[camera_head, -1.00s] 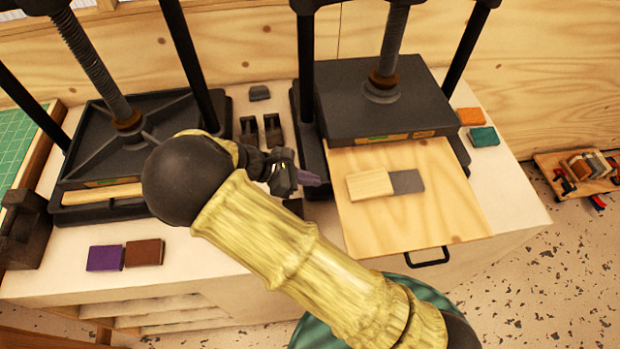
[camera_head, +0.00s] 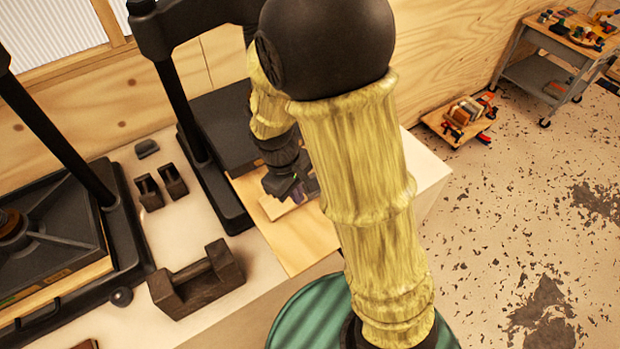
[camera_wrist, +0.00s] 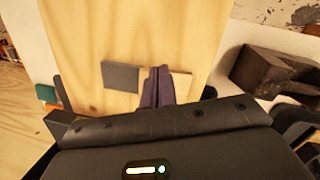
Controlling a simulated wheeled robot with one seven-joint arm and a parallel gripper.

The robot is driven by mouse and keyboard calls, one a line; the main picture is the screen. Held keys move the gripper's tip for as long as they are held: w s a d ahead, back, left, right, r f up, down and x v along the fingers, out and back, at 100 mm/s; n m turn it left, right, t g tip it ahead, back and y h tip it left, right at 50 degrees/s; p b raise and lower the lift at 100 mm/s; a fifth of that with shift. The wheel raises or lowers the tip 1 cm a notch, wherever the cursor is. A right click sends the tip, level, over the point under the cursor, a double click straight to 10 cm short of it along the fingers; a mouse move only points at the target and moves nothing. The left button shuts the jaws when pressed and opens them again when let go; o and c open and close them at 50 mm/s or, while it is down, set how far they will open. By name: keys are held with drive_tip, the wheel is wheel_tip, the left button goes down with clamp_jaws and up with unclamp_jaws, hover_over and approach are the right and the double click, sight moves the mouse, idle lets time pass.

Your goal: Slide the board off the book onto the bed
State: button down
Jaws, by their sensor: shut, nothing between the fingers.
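A small pale wooden board (camera_wrist: 181,86) and a flat grey piece (camera_wrist: 121,76), apparently the book, lie on a broad plywood sheet (camera_wrist: 130,25). In the head view the board (camera_head: 272,207) shows left of my gripper (camera_head: 298,196), and the plywood sheet (camera_head: 300,243) juts from the press. My gripper's purple fingers (camera_wrist: 158,86) are shut and empty. In the wrist view they point down between the board and the grey piece, covering where the two meet. I cannot tell whether they touch either. The sheet may be the bed.
The press's dark platen (camera_head: 222,125) and its post (camera_head: 180,105) stand close behind and left of my gripper. A dark iron weight (camera_head: 197,283) sits on the bench left of the sheet.

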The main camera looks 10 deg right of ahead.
drive_tip(key=s+d+r+m+t+y, duration=0.2)
drive_tip(key=s+d+r+m+t, duration=0.1)
drive_tip(key=d+m, duration=0.4)
wheel_tip(320, 180, up, 2)
drive_tip(key=shift+s+d+r+m, duration=0.15)
drive_tip(key=shift+s+d+m, duration=0.1)
drive_tip(key=shift+s+m, duration=0.35)
drive_tip(key=shift+s+d, duration=0.1)
drive_tip(key=shift+d, duration=0.05)
